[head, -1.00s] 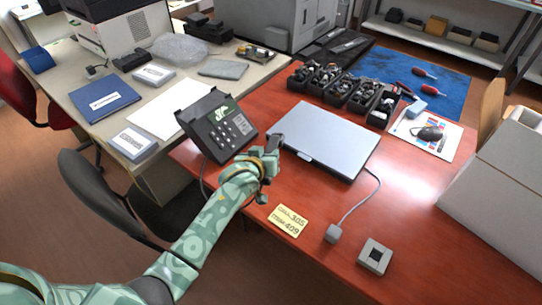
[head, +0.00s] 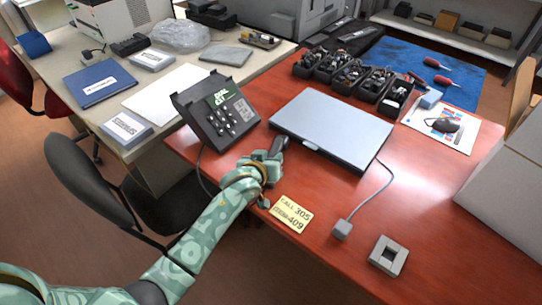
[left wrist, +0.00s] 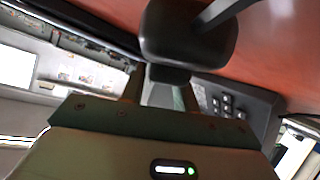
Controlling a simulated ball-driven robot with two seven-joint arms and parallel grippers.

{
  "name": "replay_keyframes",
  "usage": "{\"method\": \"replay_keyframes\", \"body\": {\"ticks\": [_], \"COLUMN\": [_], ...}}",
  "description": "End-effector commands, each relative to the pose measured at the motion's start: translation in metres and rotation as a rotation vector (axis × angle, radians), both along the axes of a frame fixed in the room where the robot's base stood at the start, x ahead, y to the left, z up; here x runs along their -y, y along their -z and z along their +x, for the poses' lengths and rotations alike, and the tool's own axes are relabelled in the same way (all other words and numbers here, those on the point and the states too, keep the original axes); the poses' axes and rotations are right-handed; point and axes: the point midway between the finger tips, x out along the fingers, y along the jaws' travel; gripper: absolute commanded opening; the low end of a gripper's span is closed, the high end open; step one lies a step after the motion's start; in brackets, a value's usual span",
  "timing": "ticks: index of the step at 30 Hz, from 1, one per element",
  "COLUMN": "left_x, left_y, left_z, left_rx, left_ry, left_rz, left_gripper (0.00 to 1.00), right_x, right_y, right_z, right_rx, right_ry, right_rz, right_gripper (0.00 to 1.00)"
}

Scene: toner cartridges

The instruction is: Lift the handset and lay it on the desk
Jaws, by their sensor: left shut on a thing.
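A black desk phone (head: 215,112) with keypad and a small display stands tilted at the left edge of the red desk (head: 322,195). My left gripper (head: 270,158) is in front and to the right of the phone, apart from its body, beside the laptop's near left corner. It is shut on the dark handset (head: 279,146), mostly hidden by the gripper in the head view. In the left wrist view the handset's dark end (left wrist: 185,40) is close to the camera, with the keypad (left wrist: 228,103) behind. My right gripper is not in view.
A closed grey laptop (head: 335,128) lies just right of the gripper. A yellow note (head: 291,214), a cabled grey block (head: 342,230) and a square grey device (head: 388,256) lie nearer. Bare desk lies between them and the white box (head: 510,175).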

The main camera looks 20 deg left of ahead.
Motion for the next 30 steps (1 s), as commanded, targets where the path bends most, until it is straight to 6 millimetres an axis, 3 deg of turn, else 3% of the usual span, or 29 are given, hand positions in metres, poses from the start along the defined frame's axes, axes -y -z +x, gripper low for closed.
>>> {"method": "replay_keyframes", "body": {"ticks": [15, 16, 18, 30], "left_x": [0.0, 0.0, 0.0001, -0.0004], "left_y": [0.003, 0.0023, 0.0022, -0.0045], "left_z": [0.0003, 0.0003, 0.0002, -0.0094], "left_rx": [0.001, 0.001, 0.001, 0.001], "left_ry": [0.0, 0.0, 0.0, 0.0], "left_rz": [0.0, 0.0, 0.0, 0.0], "left_gripper": [0.0, 0.39, 0.56, 0.56], "right_x": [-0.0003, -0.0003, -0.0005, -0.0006], "right_y": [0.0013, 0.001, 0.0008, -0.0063], "right_z": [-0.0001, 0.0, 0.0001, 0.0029], "right_rx": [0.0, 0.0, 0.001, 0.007], "right_ry": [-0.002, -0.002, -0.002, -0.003], "right_rz": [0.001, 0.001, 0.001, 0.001], "right_gripper": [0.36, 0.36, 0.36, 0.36]}}
